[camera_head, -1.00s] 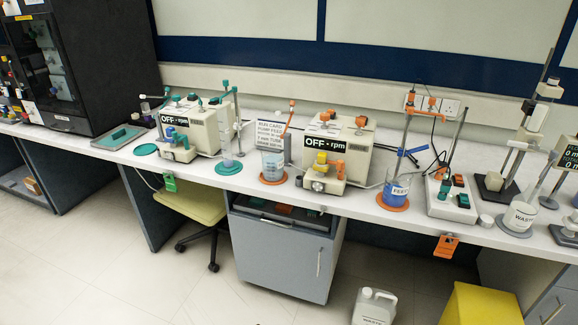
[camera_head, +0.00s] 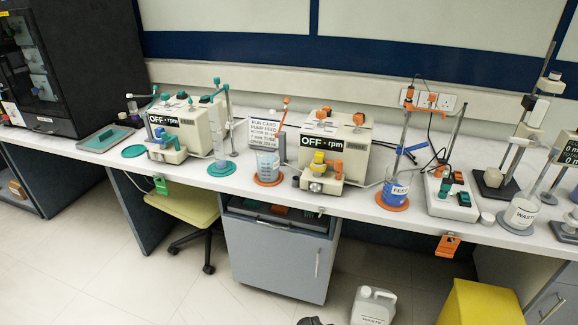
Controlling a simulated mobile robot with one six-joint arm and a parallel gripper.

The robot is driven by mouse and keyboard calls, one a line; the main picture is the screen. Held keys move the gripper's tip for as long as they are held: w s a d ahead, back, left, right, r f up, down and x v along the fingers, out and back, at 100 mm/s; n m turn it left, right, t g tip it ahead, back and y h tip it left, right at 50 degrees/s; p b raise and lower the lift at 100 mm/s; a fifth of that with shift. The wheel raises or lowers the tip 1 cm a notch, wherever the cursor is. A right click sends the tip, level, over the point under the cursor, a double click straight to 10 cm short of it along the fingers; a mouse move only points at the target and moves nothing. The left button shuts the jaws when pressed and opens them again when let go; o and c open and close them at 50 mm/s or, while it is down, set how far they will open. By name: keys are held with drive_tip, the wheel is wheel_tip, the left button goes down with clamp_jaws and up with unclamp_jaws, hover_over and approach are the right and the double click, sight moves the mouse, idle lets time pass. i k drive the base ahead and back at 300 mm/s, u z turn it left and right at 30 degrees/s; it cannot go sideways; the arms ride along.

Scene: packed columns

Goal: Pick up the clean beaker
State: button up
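A clear beaker (camera_head: 267,166) with markings stands upright on an orange round mat in front of a run card, left of the middle of the bench. I cannot tell whether it is empty or clean. A beaker labelled FEED (camera_head: 396,189) holds blue liquid on another orange mat, with a stand behind it. A clear vessel labelled WASTE (camera_head: 521,214) stands on a grey mat at the right. A tall clear cylinder (camera_head: 219,150) stands on a green mat at the left. My gripper cannot be made out; only a small dark shape shows at the bottom edge.
Two pump units, left (camera_head: 187,126) and right (camera_head: 328,150), marked OFF flank the run card (camera_head: 264,134). A yellow-green chair (camera_head: 183,208), a grey cabinet (camera_head: 275,252), a white jug (camera_head: 373,303) and a yellow bin (camera_head: 483,303) are below the bench. The floor at left is clear.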

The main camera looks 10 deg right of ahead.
sight(267, 160)
drive_tip(key=z, duration=0.35)
drive_tip(key=k, duration=0.35)
drive_tip(key=u, duration=1.7)
drive_tip(key=i, duration=1)
